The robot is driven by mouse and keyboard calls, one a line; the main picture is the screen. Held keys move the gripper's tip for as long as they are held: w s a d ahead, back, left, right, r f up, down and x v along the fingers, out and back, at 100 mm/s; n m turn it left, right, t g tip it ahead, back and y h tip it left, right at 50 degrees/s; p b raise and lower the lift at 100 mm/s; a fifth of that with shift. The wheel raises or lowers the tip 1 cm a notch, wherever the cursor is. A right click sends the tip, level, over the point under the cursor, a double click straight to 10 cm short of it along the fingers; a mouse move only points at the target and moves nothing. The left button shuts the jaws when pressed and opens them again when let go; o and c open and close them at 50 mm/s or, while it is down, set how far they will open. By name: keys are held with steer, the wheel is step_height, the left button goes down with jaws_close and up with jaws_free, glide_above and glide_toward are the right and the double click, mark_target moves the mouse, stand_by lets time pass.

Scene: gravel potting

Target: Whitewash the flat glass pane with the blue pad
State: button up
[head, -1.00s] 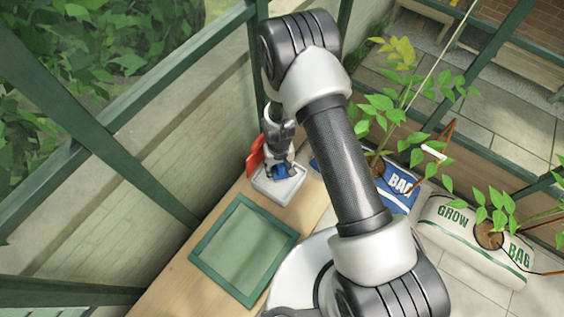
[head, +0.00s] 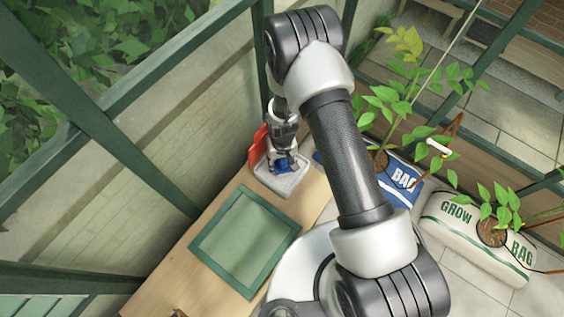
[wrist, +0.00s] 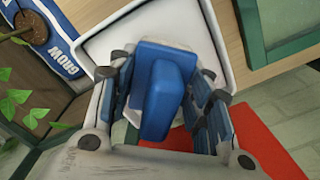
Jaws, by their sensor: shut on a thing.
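The flat glass pane (head: 244,238) lies on the bench in a green frame. Its glass looks pale green, with no clear white coat showing. My gripper (head: 283,160) points down over a whitish shallow tray (head: 275,186) just beyond the pane. It is shut on the blue pad (head: 284,165). In the wrist view the blue pad (wrist: 158,98) sits between my fingers (wrist: 164,68), over the tray (wrist: 110,40). I cannot tell whether its underside touches the tray. The pane's frame (wrist: 290,52) shows at that view's upper right.
A red object (head: 257,147) stands beside the tray, near the wall. The wooden bench (head: 205,297) is narrow, with green window framing on the left. A blue grow bag (head: 404,180) and a white grow bag (head: 455,235) with plants stand at right.

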steer(key=shift+s+f+b, duration=0.1)
steer(key=shift+f+b, duration=0.5)
stand_by(1.6)
steer(key=shift+r+p, duration=2.25)
steer(key=shift+r, duration=1.35)
steer(key=d+r+m, duration=0.1)
steer(key=d+r, duration=0.5)
steer(key=r, duration=0.6)
steer(key=d+r+m, duration=0.1)
steer(key=d+r, duration=0.5)
steer(key=r, duration=0.6)
steer(key=shift+d, duration=0.25)
